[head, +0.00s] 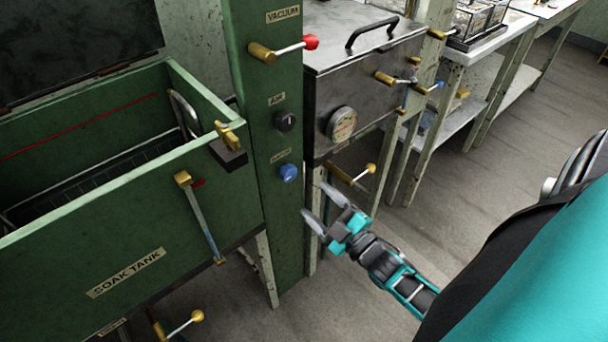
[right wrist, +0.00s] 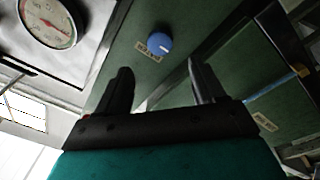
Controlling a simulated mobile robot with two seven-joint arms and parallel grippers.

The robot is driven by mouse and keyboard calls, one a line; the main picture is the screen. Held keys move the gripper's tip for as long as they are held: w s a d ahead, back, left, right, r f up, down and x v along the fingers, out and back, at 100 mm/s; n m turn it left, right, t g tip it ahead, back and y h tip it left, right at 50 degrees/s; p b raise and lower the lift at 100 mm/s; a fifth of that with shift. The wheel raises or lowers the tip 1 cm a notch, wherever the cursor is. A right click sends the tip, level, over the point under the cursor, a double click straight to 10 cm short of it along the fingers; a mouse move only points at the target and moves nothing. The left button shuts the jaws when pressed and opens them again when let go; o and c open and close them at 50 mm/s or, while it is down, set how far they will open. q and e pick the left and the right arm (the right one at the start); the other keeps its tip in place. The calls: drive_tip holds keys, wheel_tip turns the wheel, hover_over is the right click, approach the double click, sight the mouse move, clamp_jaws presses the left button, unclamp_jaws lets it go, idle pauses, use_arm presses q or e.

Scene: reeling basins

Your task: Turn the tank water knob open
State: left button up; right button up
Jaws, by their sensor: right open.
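The blue round knob (head: 288,172) sits on the green post (head: 277,225), below a small label (head: 281,156) too small to read surely. The blue knob also shows in the right wrist view (right wrist: 159,43), ahead of the fingers. My right gripper (head: 318,205) is open and empty, to the right of and a little below the knob in the head view, apart from it. Its two fingers (right wrist: 160,80) frame bare green panel in the right wrist view. The soak tank (head: 127,273) stands left of the post. My left gripper is not in view.
A black knob (head: 286,121) labelled AIR and a red-tipped vacuum lever (head: 290,48) are higher on the post. A metal box with a gauge (head: 342,124) and a brass-tipped lever (head: 360,174) stand to the right. Open floor (head: 480,230) lies further right.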

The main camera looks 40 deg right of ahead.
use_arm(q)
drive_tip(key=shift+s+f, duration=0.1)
use_arm(e)
drive_tip(key=shift+s+d+f, duration=0.1)
drive_tip(key=shift+s+f, duration=0.05)
drive_tip(key=shift+s, duration=1.45)
use_arm(q)
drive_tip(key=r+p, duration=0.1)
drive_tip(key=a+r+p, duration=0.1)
drive_tip(key=p, duration=0.1)
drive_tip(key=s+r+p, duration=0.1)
drive_tip(key=p, duration=0.1)
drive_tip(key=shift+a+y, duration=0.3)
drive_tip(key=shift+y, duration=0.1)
use_arm(e)
drive_tip(key=s+a+m+g, duration=0.2)
drive_tip(key=a+m+g, duration=0.1)
drive_tip(key=a, duration=0.3)
drive_tip(key=s+a+r+m+g, duration=0.1)
drive_tip(key=s+a+m+g, duration=0.2)
drive_tip(key=a, duration=0.4)
drive_tip(key=shift+a+m+g+y, duration=0.2)
drive_tip(key=shift+m+g+y, duration=0.1)
drive_tip(key=shift+m+g, duration=0.65)
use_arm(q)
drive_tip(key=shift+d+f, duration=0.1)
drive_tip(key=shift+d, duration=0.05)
